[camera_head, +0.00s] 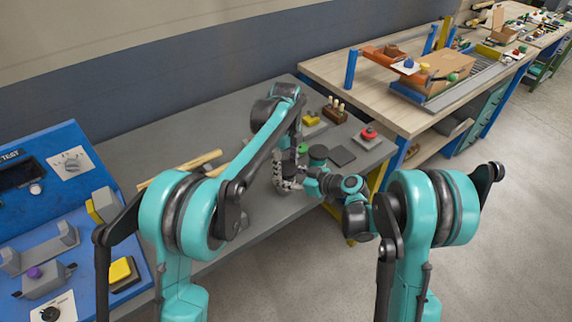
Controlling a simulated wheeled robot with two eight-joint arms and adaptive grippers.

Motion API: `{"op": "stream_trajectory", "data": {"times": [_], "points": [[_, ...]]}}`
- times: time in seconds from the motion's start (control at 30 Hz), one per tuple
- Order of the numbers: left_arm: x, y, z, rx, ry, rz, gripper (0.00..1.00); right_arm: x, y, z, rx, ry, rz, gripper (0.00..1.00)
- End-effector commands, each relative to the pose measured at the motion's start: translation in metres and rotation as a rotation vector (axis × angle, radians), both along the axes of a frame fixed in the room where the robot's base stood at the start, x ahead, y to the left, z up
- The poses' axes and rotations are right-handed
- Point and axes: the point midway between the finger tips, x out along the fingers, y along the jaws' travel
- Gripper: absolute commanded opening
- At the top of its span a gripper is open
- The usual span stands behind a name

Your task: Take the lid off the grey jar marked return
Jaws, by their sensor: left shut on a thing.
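My left arm comes in from the left, bends at the top and drops to the grey bench. My left gripper (284,168) is low over the middle of the bench, shut on a small grey object (289,185). It is too small and too covered to tell whether this is the jar or its lid, and no return marking can be read. My right arm reaches in from the right to the same spot. Its gripper is lost among the dark and teal links there, so its jaws do not show. A green piece (303,148) shows just behind the left gripper.
The grey bench (240,228) also bears wooden rods (199,161), a yellow block (311,118), a wooden holder (335,110), a dark flat pad (342,156) and a red knob (369,133) on a grey base. A blue test panel (83,151) stands at left.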

Motion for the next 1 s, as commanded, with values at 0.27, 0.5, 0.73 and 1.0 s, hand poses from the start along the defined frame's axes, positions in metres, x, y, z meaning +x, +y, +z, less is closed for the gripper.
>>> {"op": "stream_trajectory", "data": {"times": [0.27, 0.5, 0.73, 1.0], "points": [[0.0, 0.0, 0.0, 0.0, 0.0, 0.281, 0.24, 0.0, 0.0, 0.0, 0.0, 0.0, 0.0, 0.0], [0.0, 0.0, 0.0, 0.0, 0.0, 0.282, 0.24, 0.0, 0.0, 0.0, 0.0, 0.0, 0.0, 0.0], [0.0, 0.0, 0.0, 0.0, 0.0, 0.281, 0.79, 0.0, 0.0, 0.0, 0.0, 0.0, 0.0, 0.0], [0.0, 0.0, 0.011, 0.0, 0.0, 0.28, 0.79, 0.0, 0.0, 0.0, 0.0, 0.0, 0.0, 0.0]]}}
